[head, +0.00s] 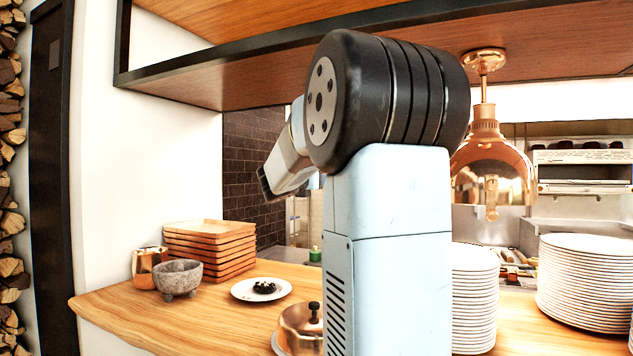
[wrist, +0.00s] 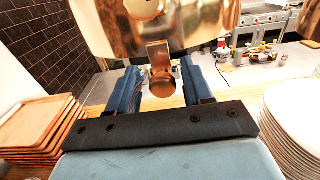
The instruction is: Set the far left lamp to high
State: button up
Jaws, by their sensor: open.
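A copper lamp (wrist: 125,30) fills the top of the wrist view, cut off by the picture edge. A copper tab (wrist: 160,82) with a rounded end hangs from its front. My gripper (wrist: 159,68) is open, with one blue finger on each side of the tab and a visible gap on both sides. I cannot tell how deep the tab sits between the fingers. In the head view my arm blocks the middle, and I cannot make out the gripper or this lamp there. Another copper lamp (head: 490,165) with a similar tab hangs right of my arm.
Wooden trays (head: 210,250), a stone bowl (head: 178,277), a copper cup (head: 148,266), a small plate (head: 261,289) and a copper dome (head: 300,328) stand on the wooden counter (head: 190,325). Plate stacks (head: 590,280) stand at right. A wooden shelf (head: 240,80) hangs above.

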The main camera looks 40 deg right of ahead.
jog(key=shift+a, duration=0.15)
jog(key=v, duration=1.3)
jog(key=shift+a, duration=0.2)
jog(key=shift+s, duration=0.15)
jog(key=s+a+f+m+g+y, duration=0.2)
jog(key=s+a+f+m+y, duration=0.15)
jog(key=s+f+m, duration=0.3)
jog(key=s+a+f+m+g+y, duration=0.1)
jog(key=s+a+f+m+y, duration=0.25)
jog(key=s+f+m, duration=0.35)
jog(key=s+a+f+m+y, duration=0.8)
jog(key=s+a+f+m, duration=0.2)
jog(key=a, duration=0.3)
jog(key=shift+s+a+f+y, duration=0.3)
jog(key=shift+a+f+y, duration=0.1)
jog(key=shift+f, duration=0.15)
